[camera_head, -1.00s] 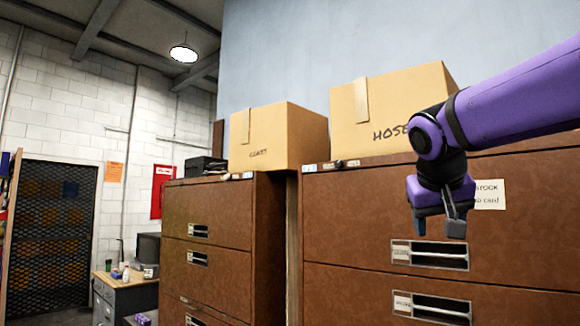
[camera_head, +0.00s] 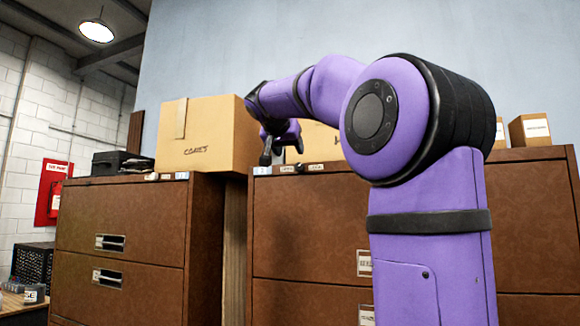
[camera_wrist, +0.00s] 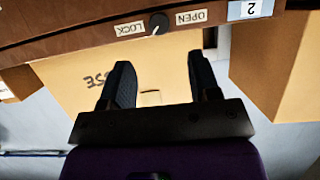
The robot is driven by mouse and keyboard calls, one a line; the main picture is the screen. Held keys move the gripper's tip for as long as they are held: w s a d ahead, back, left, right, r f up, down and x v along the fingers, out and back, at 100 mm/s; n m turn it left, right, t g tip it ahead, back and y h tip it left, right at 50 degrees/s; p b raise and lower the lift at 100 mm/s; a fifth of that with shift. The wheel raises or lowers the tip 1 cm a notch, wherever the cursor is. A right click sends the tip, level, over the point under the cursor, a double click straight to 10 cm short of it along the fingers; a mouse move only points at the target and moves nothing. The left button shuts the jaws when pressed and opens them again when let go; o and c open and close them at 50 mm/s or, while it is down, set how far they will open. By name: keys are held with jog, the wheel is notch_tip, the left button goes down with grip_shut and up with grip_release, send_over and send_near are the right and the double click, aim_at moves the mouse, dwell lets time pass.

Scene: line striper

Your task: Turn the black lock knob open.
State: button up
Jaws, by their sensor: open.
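The black lock knob (camera_wrist: 158,23) sits on the brown cabinet's top front strip in the wrist view, between a LOCK label (camera_wrist: 130,29) and an OPEN label (camera_wrist: 190,17). A pale mark on it seems to lean toward the LOCK side. In the head view the knob (camera_head: 299,167) is small. My gripper (camera_wrist: 160,62) is open and empty; the knob lies beyond the fingertips, roughly in line with the gap between them, and seems apart from them. In the head view my gripper (camera_head: 279,150) hangs near the cabinet's top front edge, close to the knob.
The HOSE box (camera_wrist: 65,75) is behind my fingers in the wrist view. Another cardboard box (camera_head: 205,135) stands on the left cabinet (camera_head: 140,225). A tag marked 2 (camera_wrist: 250,9) is beside the OPEN label. My arm hides part of the right cabinet (camera_head: 310,220).

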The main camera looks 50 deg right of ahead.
aim_at(298, 166)
jog(key=x, duration=0.9)
jog(key=shift+s, duration=0.1)
jog(key=c, duration=0.9)
